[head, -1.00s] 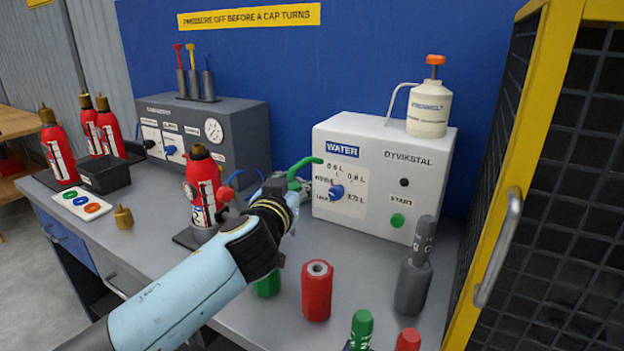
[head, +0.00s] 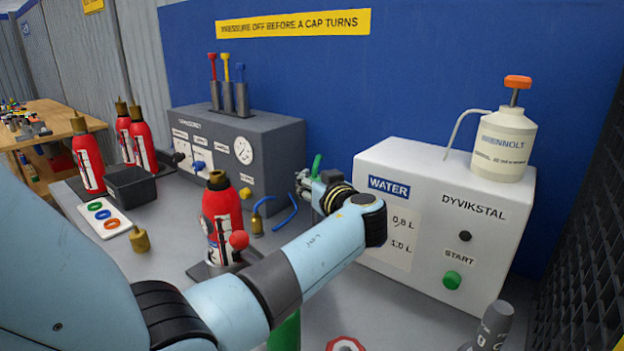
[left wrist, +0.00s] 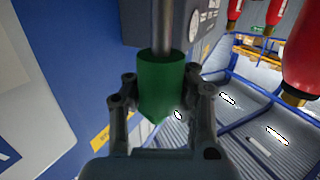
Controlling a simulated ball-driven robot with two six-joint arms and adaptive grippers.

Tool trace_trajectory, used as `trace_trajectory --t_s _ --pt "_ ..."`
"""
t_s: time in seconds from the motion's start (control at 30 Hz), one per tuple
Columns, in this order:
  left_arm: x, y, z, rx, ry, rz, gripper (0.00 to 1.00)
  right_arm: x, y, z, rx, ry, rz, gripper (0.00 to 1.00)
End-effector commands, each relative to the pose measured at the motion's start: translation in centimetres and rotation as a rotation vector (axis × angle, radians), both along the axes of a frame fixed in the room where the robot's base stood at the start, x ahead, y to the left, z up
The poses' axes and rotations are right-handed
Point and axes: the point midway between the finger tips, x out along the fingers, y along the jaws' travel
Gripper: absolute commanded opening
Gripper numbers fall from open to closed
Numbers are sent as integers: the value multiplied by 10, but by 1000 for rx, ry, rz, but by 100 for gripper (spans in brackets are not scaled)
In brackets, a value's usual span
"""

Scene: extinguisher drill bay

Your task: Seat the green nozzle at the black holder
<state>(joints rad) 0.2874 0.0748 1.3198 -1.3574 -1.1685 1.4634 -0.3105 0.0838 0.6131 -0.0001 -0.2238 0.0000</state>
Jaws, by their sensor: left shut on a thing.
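My left gripper (head: 306,184) reaches in past the front of the dark console, with its fingers small and partly hidden by my wrist. The green nozzle (head: 317,164) shows as a short upright green piece at the gripper. In the left wrist view, the gripper (left wrist: 163,92) is shut on the green nozzle (left wrist: 160,75), with one finger on each side. A grey rod stands above the green part; I cannot tell whether it belongs to it. I cannot clearly make out which part is the black holder.
The dark console (head: 272,136) stands behind the gripper, with several upright tubes on top. A red extinguisher (head: 222,215), a blue hose (head: 287,214) and a black bin (head: 130,187) are on the bench.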

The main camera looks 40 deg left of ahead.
Motion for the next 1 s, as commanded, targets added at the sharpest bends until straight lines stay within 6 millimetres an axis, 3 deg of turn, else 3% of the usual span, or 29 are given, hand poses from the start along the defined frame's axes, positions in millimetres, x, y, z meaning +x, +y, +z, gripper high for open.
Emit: trace_trajectory --t_s 0.17,0.47,0.7,1.0 --pt "0 0 -11 0 0 -1 0 -4 -4 -3 -4 6 1 58" --pt "0 0 -28 1 -1 -2 0 24 1 -9 1 -38 1 58" --pt "0 0 -41 0 0 -2 0 18 11 -18 13 -28 -3 58" --pt "1 0 -57 1 0 -2 0 9 7 -28 9 -14 -2 58"
